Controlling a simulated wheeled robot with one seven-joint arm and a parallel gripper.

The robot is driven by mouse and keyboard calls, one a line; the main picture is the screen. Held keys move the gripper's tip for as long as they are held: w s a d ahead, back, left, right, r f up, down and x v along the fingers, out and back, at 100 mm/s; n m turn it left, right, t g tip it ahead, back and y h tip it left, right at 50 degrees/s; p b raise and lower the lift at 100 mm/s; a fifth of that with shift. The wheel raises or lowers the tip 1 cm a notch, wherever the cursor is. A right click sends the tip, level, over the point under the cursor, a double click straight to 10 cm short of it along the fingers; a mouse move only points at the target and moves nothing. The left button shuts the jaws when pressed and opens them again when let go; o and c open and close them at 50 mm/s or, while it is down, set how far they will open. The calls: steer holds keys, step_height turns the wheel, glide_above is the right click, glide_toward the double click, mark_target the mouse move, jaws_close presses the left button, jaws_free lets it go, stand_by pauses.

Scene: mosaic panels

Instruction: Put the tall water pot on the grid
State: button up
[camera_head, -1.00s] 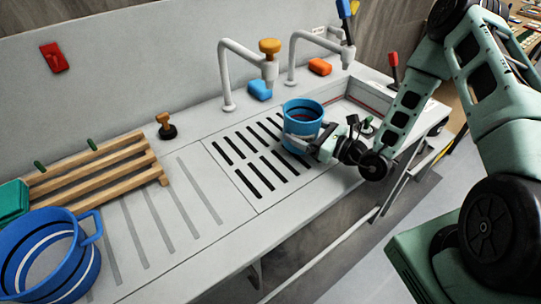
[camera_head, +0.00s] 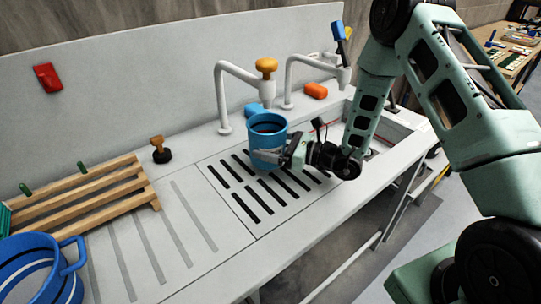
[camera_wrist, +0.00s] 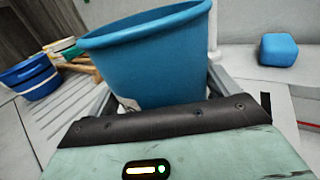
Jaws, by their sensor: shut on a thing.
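The tall blue water pot (camera_head: 268,129) is in my gripper (camera_head: 272,158), over the far part of the slotted grid (camera_head: 245,215). My gripper is shut on the pot's lower side, coming from the right. The pot stands nearly upright. In the wrist view the pot (camera_wrist: 155,60) fills the middle, between the finger sides.
A wider blue pot (camera_head: 70,275) with a white stripe stands at the lower left by a wooden rack (camera_head: 90,195). Two taps (camera_head: 222,95) rise behind the grid. A blue block (camera_head: 252,109) and an orange block (camera_head: 315,90) lie near them. The grid's near side is clear.

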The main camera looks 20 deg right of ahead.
steer(key=shift+f, duration=2)
steer(key=shift+f, duration=0.1)
steer(key=o, duration=1.1)
steer(key=shift+p, duration=0.3)
steer(key=b+v, duration=0.3)
steer(key=v, duration=0.9)
steer(key=shift+s, duration=0.1)
steer(key=shift+a, duration=0.1)
